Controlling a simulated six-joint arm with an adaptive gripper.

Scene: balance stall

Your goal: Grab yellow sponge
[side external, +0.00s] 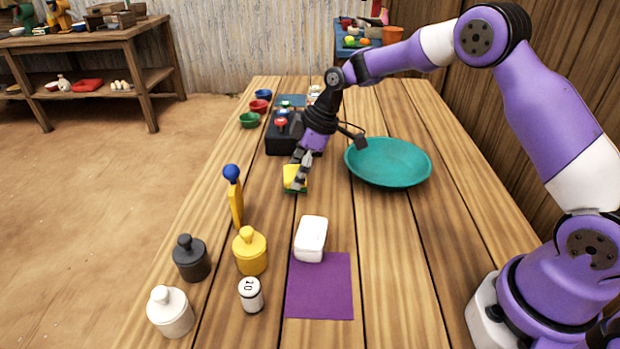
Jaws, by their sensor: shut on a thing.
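The yellow sponge (291,174) is near the middle of the wooden table, with a green layer along its bottom edge. My gripper (298,176) points down over it and is shut on it, with the fingers covering part of its right side. I cannot tell whether the sponge touches the table or is slightly raised.
A teal bowl (388,163) stands right of my gripper, and a black box (283,138) stands just behind. In front are a white block (311,238), a purple mat (320,290), a yellow weight (250,253) and a blue-topped yellow stick (236,203). Small coloured bowls sit at back left.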

